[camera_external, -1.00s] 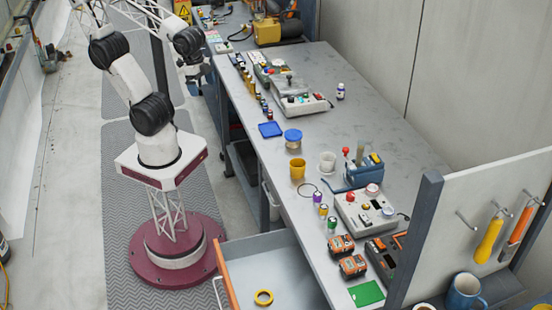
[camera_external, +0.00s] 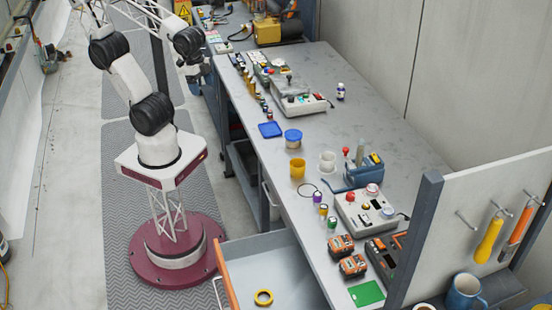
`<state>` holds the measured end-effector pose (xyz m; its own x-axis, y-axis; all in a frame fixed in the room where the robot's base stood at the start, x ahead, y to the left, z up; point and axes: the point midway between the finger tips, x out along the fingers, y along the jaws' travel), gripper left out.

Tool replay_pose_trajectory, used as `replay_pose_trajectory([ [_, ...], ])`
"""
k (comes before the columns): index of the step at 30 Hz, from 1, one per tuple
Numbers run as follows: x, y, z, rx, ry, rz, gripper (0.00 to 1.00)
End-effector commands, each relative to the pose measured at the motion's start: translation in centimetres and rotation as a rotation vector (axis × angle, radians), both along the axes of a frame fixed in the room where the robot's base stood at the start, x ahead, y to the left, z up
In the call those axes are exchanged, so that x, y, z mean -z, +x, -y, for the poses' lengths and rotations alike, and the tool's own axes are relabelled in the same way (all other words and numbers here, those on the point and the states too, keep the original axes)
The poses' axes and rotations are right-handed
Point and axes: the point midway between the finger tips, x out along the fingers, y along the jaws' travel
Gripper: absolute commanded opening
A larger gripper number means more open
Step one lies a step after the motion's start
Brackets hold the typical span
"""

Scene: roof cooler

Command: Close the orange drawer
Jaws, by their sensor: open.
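The orange drawer (camera_external: 227,271) is pulled out from under the near end of the workbench. Its front edge is orange, its inside is pale, and a light handle (camera_external: 217,291) shows on its outer face. The lower part of the drawer is cut off by the frame. My gripper (camera_external: 196,82) is open and small in view at the top, beside the bench's far left edge, well away from the drawer. I see nothing between its fingers.
The grey workbench (camera_external: 260,150) holds a yellow cup (camera_external: 297,169), a blue lid (camera_external: 270,129), control boxes (camera_external: 364,212), orange-black batteries (camera_external: 341,246) and a green card (camera_external: 366,293). A tool panel (camera_external: 480,220) stands at the near right. The floor mat left of the drawer is clear.

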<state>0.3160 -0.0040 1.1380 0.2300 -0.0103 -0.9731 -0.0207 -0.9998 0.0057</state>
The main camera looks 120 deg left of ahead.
Motion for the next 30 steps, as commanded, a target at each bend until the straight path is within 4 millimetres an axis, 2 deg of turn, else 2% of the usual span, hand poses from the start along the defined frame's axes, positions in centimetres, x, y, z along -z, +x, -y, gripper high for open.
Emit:
replay_pose_trajectory([
  [1, 0.0, 0.0, 0.0, 0.0, 0.0, 0.0, 0.76],
  [2, 0.0, 0.0, 0.0, 0.0, 0.0, 0.0, 0.71],
  [10, 0.1, 0.2, 0.1, 0.008, 0.005, -0.008, 0.3],
  [16, 0.4, 1.2, 0.5, 0.055, 0.036, -0.047, 0.0],
  [30, 2.5, 6.3, 3.1, 0.284, 0.208, -0.236, 0.0],
])
